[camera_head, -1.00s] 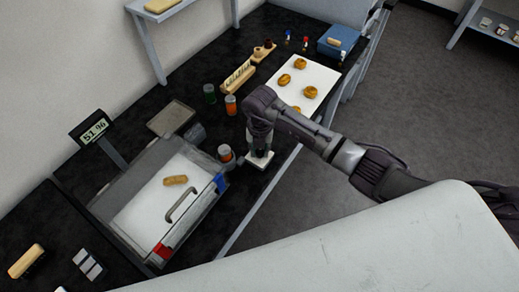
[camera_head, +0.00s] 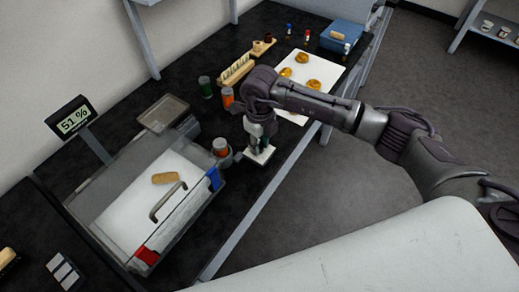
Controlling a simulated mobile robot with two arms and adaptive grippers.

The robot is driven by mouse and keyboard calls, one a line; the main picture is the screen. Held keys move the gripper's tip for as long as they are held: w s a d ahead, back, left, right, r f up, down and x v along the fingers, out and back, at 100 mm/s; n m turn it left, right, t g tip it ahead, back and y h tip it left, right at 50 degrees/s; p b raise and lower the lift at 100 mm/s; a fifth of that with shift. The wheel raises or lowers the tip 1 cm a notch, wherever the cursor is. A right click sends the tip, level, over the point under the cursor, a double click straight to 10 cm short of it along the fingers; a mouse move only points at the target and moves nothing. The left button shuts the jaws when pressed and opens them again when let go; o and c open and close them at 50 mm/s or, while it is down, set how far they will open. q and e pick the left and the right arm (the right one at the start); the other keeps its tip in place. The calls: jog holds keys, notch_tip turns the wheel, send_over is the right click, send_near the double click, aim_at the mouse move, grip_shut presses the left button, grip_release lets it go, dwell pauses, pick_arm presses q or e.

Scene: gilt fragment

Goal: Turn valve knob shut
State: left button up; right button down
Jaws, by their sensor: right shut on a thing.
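My right gripper (camera_head: 259,140) points down over a small white square base (camera_head: 261,155) at the front edge of the black bench. Its fingers are shut on what appears to be the valve knob, which the fingers and wrist mostly hide. The base stands just right of a clear-lidded chamber (camera_head: 106,191), with a small grey piece between them. A tan fragment (camera_head: 165,178) lies on the chamber's white floor. A display (camera_head: 74,119) behind the chamber reads 51 %. My left gripper is not in view.
A white board (camera_head: 326,76) with several golden pieces lies behind my arm. A blue box (camera_head: 341,36) stands at the far end. The floor on the right is clear.

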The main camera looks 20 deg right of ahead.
jog(key=n+b, duration=0.5)
jog(key=shift+w+f+b, duration=0.15)
jog(key=shift+b, duration=0.2)
jog(key=shift+r+n+b, duration=0.2)
jog(key=shift+n+b, duration=0.8)
jog(key=shift+n, duration=0.1)
jog(key=c, duration=0.9)
grip_release()
notch_tip(320, 180, up, 12)
